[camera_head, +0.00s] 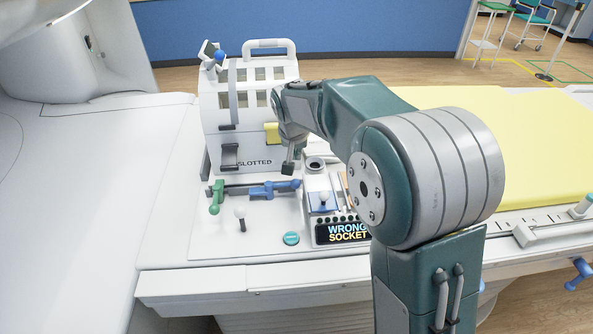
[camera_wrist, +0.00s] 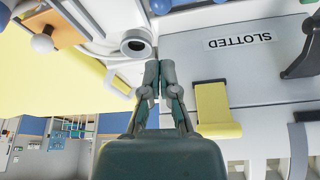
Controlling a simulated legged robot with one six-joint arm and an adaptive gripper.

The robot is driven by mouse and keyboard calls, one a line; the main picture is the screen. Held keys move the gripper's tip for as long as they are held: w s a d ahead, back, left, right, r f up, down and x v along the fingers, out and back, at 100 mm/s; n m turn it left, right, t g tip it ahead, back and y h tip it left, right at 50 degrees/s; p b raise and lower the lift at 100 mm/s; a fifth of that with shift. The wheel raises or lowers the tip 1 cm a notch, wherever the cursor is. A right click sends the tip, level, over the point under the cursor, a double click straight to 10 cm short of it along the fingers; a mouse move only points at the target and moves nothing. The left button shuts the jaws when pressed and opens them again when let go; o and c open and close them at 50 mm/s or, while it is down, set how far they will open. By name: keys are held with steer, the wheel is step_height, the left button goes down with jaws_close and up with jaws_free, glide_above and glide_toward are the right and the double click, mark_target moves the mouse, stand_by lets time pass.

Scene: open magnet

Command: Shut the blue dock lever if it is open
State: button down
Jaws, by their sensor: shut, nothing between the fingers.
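A blue lever (camera_head: 274,190) lies roughly level along a dark rail on the white deck, in front of the box marked SLOTTED. Its right end is near the console. I cannot tell whether this blue lever is open or shut. A green lever (camera_head: 216,196) stands upright at the rail's left end. My gripper (camera_head: 290,166) is above and just behind the blue lever's right end, apart from it as far as I can see. In the wrist view my gripper (camera_wrist: 151,78) is shut and empty. Blue parts (camera_wrist: 160,5) show cut off at that view's top edge.
The white slotted box (camera_head: 250,110) has a yellow tab (camera_head: 272,133) and black latches. A round socket (camera_head: 316,163) and a white knob (camera_head: 323,197) are beside a display (camera_head: 342,233) reading WRONG SOCKET. Another white knob (camera_head: 240,213) stands in front. A yellow pad (camera_head: 530,130) is at right.

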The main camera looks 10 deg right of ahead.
steer(key=shift+f, duration=0.1)
steer(key=x, duration=1)
steer(key=shift+a, duration=0.1)
